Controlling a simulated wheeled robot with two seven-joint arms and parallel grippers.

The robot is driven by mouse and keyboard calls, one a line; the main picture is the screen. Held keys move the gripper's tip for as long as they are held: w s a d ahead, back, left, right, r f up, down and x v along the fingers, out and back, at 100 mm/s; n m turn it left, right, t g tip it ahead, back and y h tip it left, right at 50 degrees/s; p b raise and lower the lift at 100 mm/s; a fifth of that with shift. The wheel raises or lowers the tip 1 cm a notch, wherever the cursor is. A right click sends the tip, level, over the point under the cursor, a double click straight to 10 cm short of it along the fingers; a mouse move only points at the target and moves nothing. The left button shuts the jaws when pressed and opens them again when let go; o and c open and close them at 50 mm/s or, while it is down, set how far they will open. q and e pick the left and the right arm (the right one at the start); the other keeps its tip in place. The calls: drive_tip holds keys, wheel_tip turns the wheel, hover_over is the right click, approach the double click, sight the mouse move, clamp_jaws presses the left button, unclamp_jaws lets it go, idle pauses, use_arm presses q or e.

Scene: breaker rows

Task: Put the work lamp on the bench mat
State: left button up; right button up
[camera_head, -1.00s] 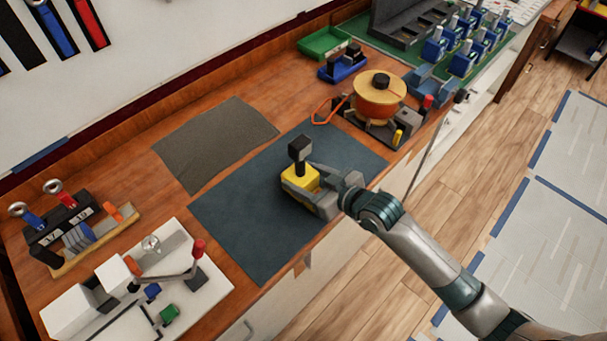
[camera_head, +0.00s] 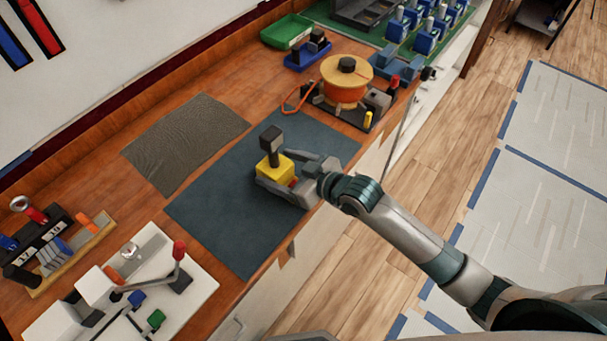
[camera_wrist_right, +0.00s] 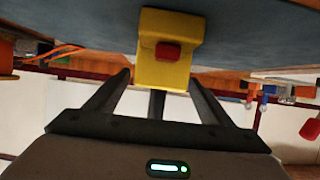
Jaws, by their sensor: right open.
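The work lamp (camera_head: 274,166) has a yellow base and a dark head on a short post. It stands upright on the dark blue bench mat (camera_head: 225,205), toward the right part of the mat. In the right wrist view the lamp's yellow base (camera_wrist_right: 152,72) with a red button is ahead of the fingers. My right gripper (camera_head: 277,183) is open at the lamp's base, low over the mat. In the right wrist view its fingers (camera_wrist_right: 160,85) are spread, with gaps beside the yellow base. My left gripper is out of view.
A grey textured mat (camera_head: 185,143) lies behind. An orange reel (camera_head: 345,82) with a cable stands to the right, near a green tray (camera_head: 286,30). A white board with a red-knobbed lever (camera_head: 179,250) is at front left, beside a tool rack (camera_head: 48,245). The blue mat's left part is clear.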

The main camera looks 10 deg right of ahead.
drive_tip(key=b+v, duration=0.2)
drive_tip(key=v, duration=0.9)
drive_tip(key=shift+b, duration=0.35)
